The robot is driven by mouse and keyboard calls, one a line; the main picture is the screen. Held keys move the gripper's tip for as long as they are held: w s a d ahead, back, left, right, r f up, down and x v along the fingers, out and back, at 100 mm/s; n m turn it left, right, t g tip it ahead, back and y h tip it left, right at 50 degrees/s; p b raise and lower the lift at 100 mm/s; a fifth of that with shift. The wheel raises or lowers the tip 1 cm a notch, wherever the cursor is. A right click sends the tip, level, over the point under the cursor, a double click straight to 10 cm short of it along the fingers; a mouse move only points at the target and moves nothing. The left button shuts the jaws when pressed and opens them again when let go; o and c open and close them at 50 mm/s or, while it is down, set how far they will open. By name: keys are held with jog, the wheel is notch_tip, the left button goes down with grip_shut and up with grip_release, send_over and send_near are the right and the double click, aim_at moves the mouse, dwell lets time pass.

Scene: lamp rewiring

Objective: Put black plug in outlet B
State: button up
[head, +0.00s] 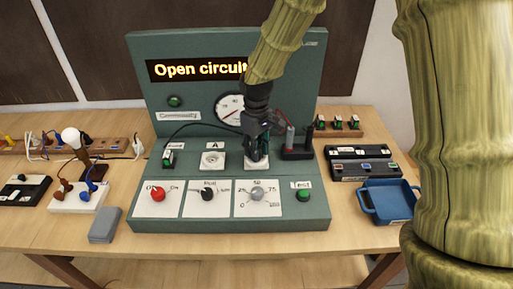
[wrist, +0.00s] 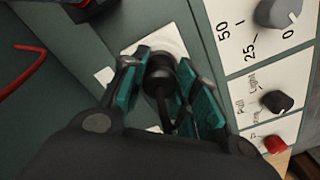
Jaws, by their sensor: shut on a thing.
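My gripper (head: 257,154) reaches down over the white plate of outlet B (head: 250,167), right of outlet A (head: 212,160) on the green test panel. In the wrist view its teal finger pads (wrist: 160,88) are shut on the round black plug (wrist: 157,72), with a dark cord running back between them. The plug sits over the white outlet plate (wrist: 176,38). Whether it is fully seated cannot be told, since the plug and fingers cover the socket. Outlet B's letter is hidden in the head view.
The panel display (head: 200,69) reads "Open circuit". Red, black and grey knobs (head: 257,194) stand in front of the outlets. A black stand with probes (head: 297,151) is close on the right. A blue tray (head: 388,202) lies further right, and a lamp (head: 74,142) left.

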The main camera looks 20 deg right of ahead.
jog(key=shift+f, duration=0.35)
dwell(0.5)
jog(key=o, duration=1.1)
jog(key=shift+r, duration=0.1)
notch_tip(320, 180, up, 12)
